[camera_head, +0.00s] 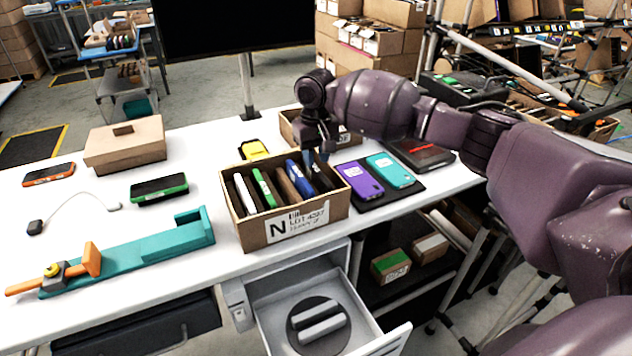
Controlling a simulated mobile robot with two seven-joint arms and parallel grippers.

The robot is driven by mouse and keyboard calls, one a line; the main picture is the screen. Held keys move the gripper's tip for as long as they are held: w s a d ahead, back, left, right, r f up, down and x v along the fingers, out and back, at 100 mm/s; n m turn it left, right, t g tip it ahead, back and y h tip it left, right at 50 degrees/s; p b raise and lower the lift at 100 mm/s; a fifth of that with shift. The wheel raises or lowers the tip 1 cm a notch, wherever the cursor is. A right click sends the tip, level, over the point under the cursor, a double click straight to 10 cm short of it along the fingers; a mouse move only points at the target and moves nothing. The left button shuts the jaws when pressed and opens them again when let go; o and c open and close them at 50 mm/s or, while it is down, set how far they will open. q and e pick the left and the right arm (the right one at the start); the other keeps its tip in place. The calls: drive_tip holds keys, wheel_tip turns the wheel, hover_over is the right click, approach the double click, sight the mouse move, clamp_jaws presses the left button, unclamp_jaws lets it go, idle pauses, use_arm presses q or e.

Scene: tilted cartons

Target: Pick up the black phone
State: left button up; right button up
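An open brown carton (297,226) labelled N stands on the white table and holds several upright phones. They include a white one (244,193), a green-edged one (264,188) and a blue one (301,180). A dark phone-like item (322,180) stands at the right end of the carton, partly hidden. I cannot tell for sure that it is the black phone. My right gripper (316,158) points down over the right rear part of the carton, close above the dark item and the blue phone. Its finger gap is too small to judge. My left gripper is out of view.
A purple phone (360,182) and a teal phone (390,171) lie on a dark mat right of the carton. A green-edged phone (159,188), a teal fixture (140,255) and a closed box (125,147) are to the left. An open drawer (320,305) juts out below.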

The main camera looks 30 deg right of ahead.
sight(317, 169)
wheel_tip(317, 169, down, 5)
drive_tip(key=shift+s+r+b, duration=0.1)
drive_tip(key=shift+s+b, duration=0.05)
drive_tip(key=shift+b, duration=0.35)
drive_tip(key=shift+c, duration=0.2)
drive_tip(key=c, duration=0.5)
drive_tip(key=shift+r, duration=0.15)
